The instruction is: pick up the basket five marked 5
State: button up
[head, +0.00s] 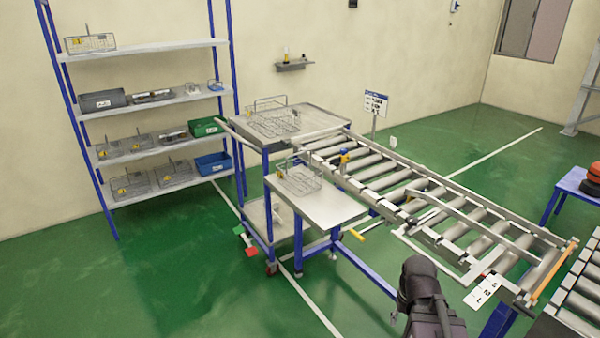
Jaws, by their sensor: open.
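Several wire baskets are in the head view, and their number marks are too small to read, so I cannot tell which is marked 5. One wire basket (299,181) with a raised handle stands on the low steel table. Another wire basket (272,122) stands on the cart top behind it. More wire baskets with yellow tags stand on the shelf rack, such as one on the top shelf (90,43) and one on the bottom shelf (131,187). My gripper (420,270) is dark, at the bottom right of centre, away from all baskets; its fingers are not clearly visible.
A roller conveyor (430,205) runs from the tables to the lower right. The shelf rack (152,106) also holds a green bin (206,127), a blue bin (213,163) and a grey bin (102,100). The green floor (190,270) at the lower left is clear.

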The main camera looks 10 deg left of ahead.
aim_at(318, 171)
jog(key=u, duration=0.1)
jog(key=i, duration=0.85)
jog(key=u, duration=0.2)
